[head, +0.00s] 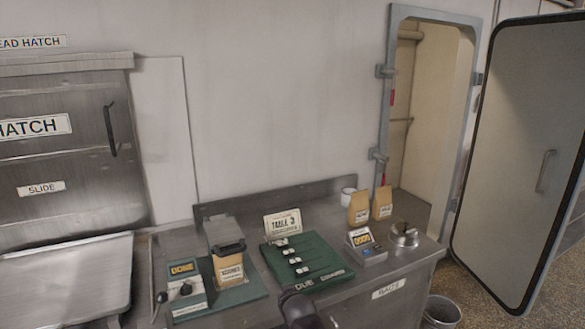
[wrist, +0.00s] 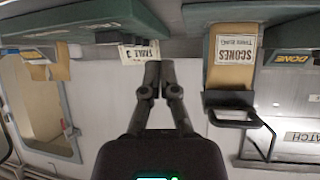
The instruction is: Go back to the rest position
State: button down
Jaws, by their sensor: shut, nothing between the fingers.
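My gripper (wrist: 159,72) is in the middle of the wrist view, where the picture is upside down. Its two black fingers lie close together with nothing between them. A dark part of my own arm shows at the bottom of the head view, in front of the green board. The green board (head: 318,268) has several white pieces in a row and a "TABLE 3" card (head: 283,223) at its back. The card (wrist: 139,53) also shows beside my fingertips in the wrist view. I cannot tell the distance between them.
Left of the board are a scones dispenser (head: 227,266) and a "DONE" box (head: 186,285). Right are a small display box (head: 365,246), paper bags (head: 359,209), a white mug (head: 347,197) and a metal bell (head: 404,235). A bucket (head: 441,311) stands by an open door (head: 524,160).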

jog(key=s+d+f+m+g+h, duration=0.1)
jog(key=s+d+f+g, duration=0.3)
jog(key=d, duration=0.5)
jog(key=s+d+f+m+g+h, duration=0.1)
jog(key=s+d+f+m+g, duration=0.1)
jog(key=s+d+g, duration=0.5)
jog(key=s+d+f, duration=0.1)
jog(key=s+d, duration=0.1)
jog(key=d, duration=0.1)
jog(key=shift+d+f+h+p, duration=0.25)
jog(key=shift+f+h+p, duration=0.1)
jog(key=shift+h, duration=0.05)
